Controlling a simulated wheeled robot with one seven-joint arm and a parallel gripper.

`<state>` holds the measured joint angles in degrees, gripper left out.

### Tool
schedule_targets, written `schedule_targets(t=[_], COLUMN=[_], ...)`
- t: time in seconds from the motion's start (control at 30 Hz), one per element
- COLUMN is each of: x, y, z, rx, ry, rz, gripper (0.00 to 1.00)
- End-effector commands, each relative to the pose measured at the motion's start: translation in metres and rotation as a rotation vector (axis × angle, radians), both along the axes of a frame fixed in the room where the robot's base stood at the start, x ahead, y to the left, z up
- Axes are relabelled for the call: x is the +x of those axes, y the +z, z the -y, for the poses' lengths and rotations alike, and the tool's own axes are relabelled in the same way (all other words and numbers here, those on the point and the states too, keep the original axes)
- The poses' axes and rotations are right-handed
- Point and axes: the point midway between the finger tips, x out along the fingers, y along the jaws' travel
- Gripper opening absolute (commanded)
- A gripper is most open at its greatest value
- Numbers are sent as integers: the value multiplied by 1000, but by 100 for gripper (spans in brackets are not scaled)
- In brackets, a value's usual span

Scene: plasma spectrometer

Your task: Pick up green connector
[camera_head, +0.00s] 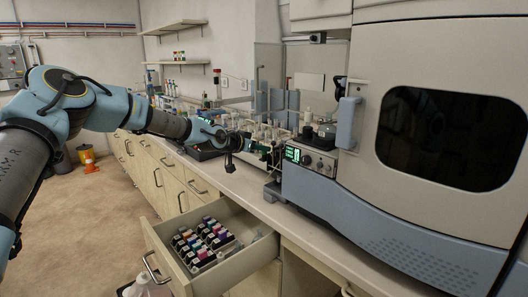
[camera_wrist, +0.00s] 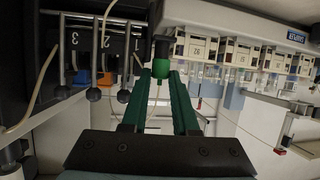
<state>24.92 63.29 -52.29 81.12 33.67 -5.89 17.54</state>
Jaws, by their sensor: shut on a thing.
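My gripper (camera_wrist: 161,78) reaches up the wrist view with two long dark green fingers. Its fingertips are shut on the green connector (camera_wrist: 161,67), a small piece with a brighter green body and a dark upper part. The connector sits in front of a dark panel edge beside a white row of numbered positions. I cannot tell whether it is still seated in anything. In the head view my gripper (camera_head: 272,153) is over the bench, just left of the instrument's display box; the connector is too small to make out there.
In the head view an open drawer (camera_head: 158,236) holds several bottles. A large instrument (camera_head: 440,220) fills the right.

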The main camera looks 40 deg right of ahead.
Motion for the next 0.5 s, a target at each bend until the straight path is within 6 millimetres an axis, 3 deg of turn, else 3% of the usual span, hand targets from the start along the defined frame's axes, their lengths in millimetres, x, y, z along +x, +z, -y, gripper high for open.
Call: schedule_targets(t=[0.1,0.5], x=[0,0], y=[0,0], z=[0,0], rx=[0,0], ry=[0,0], rz=[0,0], gripper=[0,0])
